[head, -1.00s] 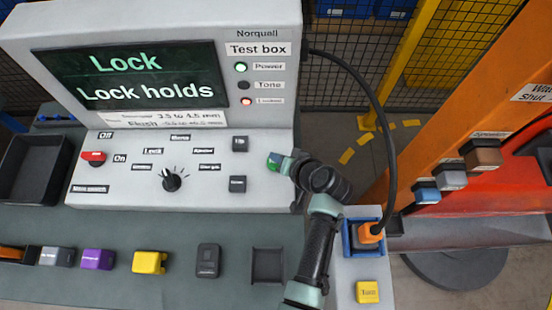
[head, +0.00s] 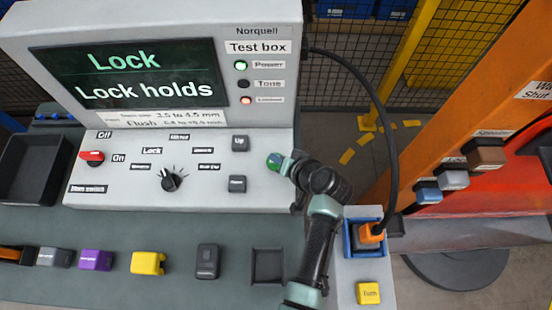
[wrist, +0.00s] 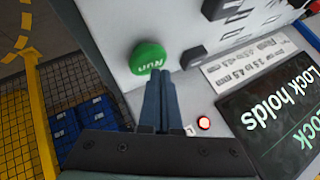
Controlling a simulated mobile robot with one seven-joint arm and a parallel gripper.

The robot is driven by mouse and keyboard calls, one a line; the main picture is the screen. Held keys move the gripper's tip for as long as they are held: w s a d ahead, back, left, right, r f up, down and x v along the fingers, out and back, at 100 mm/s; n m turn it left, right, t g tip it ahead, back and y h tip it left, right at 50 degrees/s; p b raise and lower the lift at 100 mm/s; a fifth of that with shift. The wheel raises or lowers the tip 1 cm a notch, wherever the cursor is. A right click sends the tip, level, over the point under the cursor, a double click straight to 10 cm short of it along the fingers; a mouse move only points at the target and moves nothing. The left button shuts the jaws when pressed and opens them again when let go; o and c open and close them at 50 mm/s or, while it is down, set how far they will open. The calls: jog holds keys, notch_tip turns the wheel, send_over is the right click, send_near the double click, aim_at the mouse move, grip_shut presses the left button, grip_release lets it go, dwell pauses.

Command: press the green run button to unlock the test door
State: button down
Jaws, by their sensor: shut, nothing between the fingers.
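The green run button (head: 273,161) is a round cap at the right end of the test box's sloped panel. In the wrist view its word "Run" shows on the green face (wrist: 149,58). My gripper (head: 286,167) is at the button's right side in the head view, its fingers partly hidden by my wrist. In the wrist view my gripper (wrist: 159,73) is shut and empty, its tips at the button's edge; I cannot tell whether they touch it. The test box screen (head: 130,78) reads "Lock" and "Lock holds". The red lamp (head: 246,100) is lit.
Two dark square buttons (head: 240,143) sit left of the run button. A black selector knob (head: 171,182) and a red switch (head: 92,157) are farther left. A yellow button (head: 368,293) is at the front.

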jog(key=shift+f+b, duration=0.5)
jog(key=shift+f, duration=0.05)
dwell(0.4)
jog(key=shift+r, duration=0.1)
jog(key=shift+r+p, duration=0.85)
jog(key=shift+r+p, duration=2.15)
jog(key=shift+r, duration=0.35)
notch_tip(320, 180, up, 9)
jog(key=p, duration=0.7)
jog(key=shift+f, duration=0.2)
